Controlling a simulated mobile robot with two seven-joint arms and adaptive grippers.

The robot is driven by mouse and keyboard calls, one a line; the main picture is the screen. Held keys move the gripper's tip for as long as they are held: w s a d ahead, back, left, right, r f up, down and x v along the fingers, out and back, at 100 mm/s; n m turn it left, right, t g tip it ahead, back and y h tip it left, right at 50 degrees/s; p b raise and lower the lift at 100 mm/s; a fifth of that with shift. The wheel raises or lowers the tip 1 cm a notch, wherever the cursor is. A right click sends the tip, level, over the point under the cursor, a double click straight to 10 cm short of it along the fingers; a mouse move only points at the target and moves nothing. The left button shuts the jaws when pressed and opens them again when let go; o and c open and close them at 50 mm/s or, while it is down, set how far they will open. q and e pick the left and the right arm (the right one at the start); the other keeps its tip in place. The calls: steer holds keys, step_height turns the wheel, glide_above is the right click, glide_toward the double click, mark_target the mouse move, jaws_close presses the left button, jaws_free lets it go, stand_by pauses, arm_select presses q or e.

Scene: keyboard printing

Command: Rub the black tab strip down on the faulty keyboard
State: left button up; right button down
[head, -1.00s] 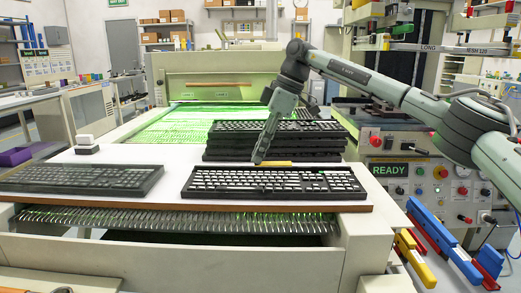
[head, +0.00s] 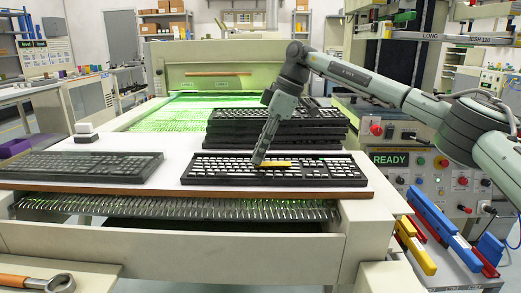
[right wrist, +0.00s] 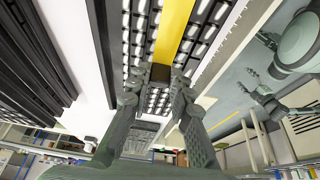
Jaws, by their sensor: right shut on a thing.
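A black-framed keyboard (head: 320,177) with pale keys lies at the front middle of the white board. A second keyboard (head: 85,170) with darker keys lies to its left; I cannot tell by marks which is the faulty one. My right gripper (head: 258,162) is over the upper key rows of the middle keyboard. In the right wrist view its fingertips (right wrist: 160,82) are shut on the black tab (right wrist: 160,73) of a yellow strip (right wrist: 174,35), which extends over the keys. The strip also shows in the head view (head: 278,164). Whether it touches the keys is unclear. My left gripper is not in view.
A stack of keyboards (head: 270,135) stands close behind the middle keyboard. Blue and yellow bars (head: 415,250) stand at the right, below the control panel (head: 395,160).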

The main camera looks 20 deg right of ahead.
steer(key=shift+f, duration=0.3)
stand_by(0.5)
steer(key=c, duration=1.3)
jaws_free()
steer(key=shift+r, duration=0.25)
steer(key=shift+r+p, duration=1.1)
steer(key=shift+p, duration=0.1)
steer(key=shift+r+p, duration=1.05)
steer(key=shift+r, duration=0.1)
steer(key=shift+r+p, duration=0.6)
steer(key=shift+r, duration=0.1)
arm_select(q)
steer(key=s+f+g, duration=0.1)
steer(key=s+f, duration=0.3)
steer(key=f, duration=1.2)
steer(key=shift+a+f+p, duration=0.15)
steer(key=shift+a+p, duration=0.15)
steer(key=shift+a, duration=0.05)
arm_select(e)
steer(key=shift+r, duration=0.3)
